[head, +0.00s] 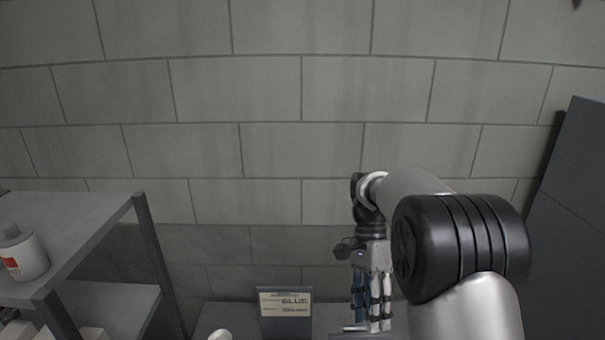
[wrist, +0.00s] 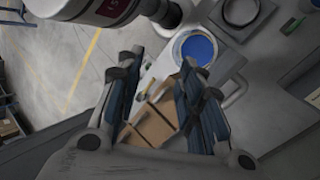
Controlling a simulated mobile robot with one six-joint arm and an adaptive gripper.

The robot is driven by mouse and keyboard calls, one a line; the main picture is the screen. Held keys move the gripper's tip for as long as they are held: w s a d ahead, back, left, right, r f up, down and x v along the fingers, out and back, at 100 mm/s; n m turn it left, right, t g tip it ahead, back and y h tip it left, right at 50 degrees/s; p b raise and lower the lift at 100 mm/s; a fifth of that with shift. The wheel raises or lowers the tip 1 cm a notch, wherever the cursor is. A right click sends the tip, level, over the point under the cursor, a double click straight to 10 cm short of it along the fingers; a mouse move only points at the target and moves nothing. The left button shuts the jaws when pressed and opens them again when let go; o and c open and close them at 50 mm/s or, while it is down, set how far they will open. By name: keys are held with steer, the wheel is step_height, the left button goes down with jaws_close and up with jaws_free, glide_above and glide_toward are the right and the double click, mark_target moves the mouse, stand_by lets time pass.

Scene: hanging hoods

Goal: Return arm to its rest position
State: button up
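My arm reaches out at the right of the head view, with its gripper (head: 372,300) hanging fingers down in front of the grey block wall. In the wrist view my gripper (wrist: 161,58) is open. Its two dark blue-grey finger pads stand apart, and nothing is held between them. Beyond the fingers lie brown cardboard compartments (wrist: 155,126) and a round container with a blue top (wrist: 195,48). The lower ends of the fingers in the head view are close to the bottom edge, and I cannot tell their height above the surface below.
A grey shelf unit (head: 85,205) stands at the left, with a white container with a red label (head: 22,256) on it. A dark panel (head: 572,215) is at the right. Open floor (wrist: 45,75) shows at left in the wrist view.

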steer(key=s+f+n+t+b, duration=0.5)
steer(key=s+f+n+b, duration=0.1)
steer(key=s+b, duration=0.3)
steer(key=s+f+n+t+b, duration=0.5)
steer(key=s+b, duration=0.5)
steer(key=s, duration=0.2)
steer(key=f+n, duration=0.1)
steer(key=n, duration=0.1)
steer(key=shift+s+f+n+t+b, duration=0.25)
steer(key=shift+f+n+t+b, duration=0.05)
steer(key=shift+t, duration=0.1)
steer(key=shift+d, duration=0.1)
